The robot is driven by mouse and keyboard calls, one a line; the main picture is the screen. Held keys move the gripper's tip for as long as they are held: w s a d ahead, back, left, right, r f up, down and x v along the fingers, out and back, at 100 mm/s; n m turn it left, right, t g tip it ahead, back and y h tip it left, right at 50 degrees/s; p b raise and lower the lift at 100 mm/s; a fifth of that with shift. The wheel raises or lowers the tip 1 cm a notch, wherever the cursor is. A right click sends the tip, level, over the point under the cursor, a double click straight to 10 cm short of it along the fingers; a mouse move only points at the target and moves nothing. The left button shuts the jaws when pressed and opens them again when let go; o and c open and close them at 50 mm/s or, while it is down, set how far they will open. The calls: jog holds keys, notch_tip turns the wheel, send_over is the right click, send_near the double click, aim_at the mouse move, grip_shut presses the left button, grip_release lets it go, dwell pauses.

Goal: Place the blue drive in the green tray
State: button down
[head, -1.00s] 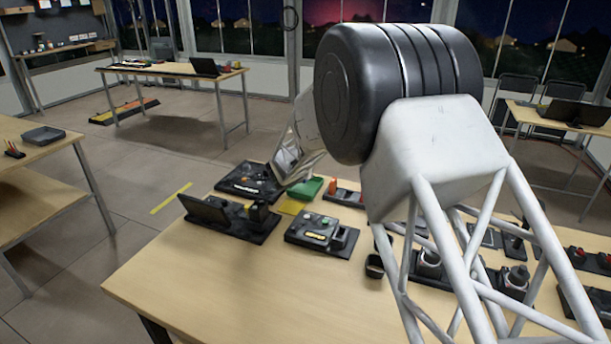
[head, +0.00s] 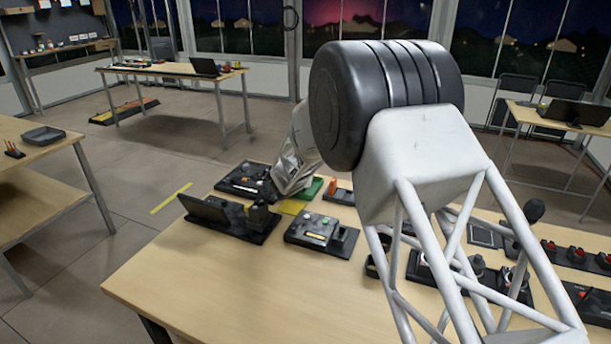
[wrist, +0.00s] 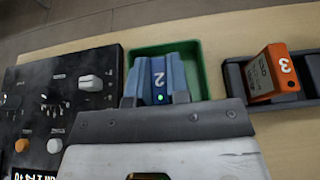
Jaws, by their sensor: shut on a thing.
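The blue drive (wrist: 158,74), marked with a white 2 and showing a small green light, is between the fingertips of my gripper (wrist: 155,99) in the wrist view. My gripper is shut on it. The green tray (wrist: 196,52) surrounds the drive in that picture, so the drive is over or inside it; I cannot tell whether it touches the floor. In the head view the green tray (head: 314,188) is partly hidden behind my silver gripper (head: 287,190), and the drive is hidden.
An orange drive (wrist: 274,72) marked 3 sits in a black holder (wrist: 234,78) right of the tray. A black control panel (wrist: 62,95) lies to the left. A yellow pad (head: 293,207) and a black button box (head: 320,234) are nearer. The table's front left is clear.

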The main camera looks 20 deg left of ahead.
jog(key=shift+f, duration=0.15)
jog(key=c, duration=1.1)
grip_release()
jog(key=shift+v, duration=0.75)
jog(key=v, duration=1)
jog(key=shift+s+r, duration=0.2)
jog(key=shift+r, duration=0.1)
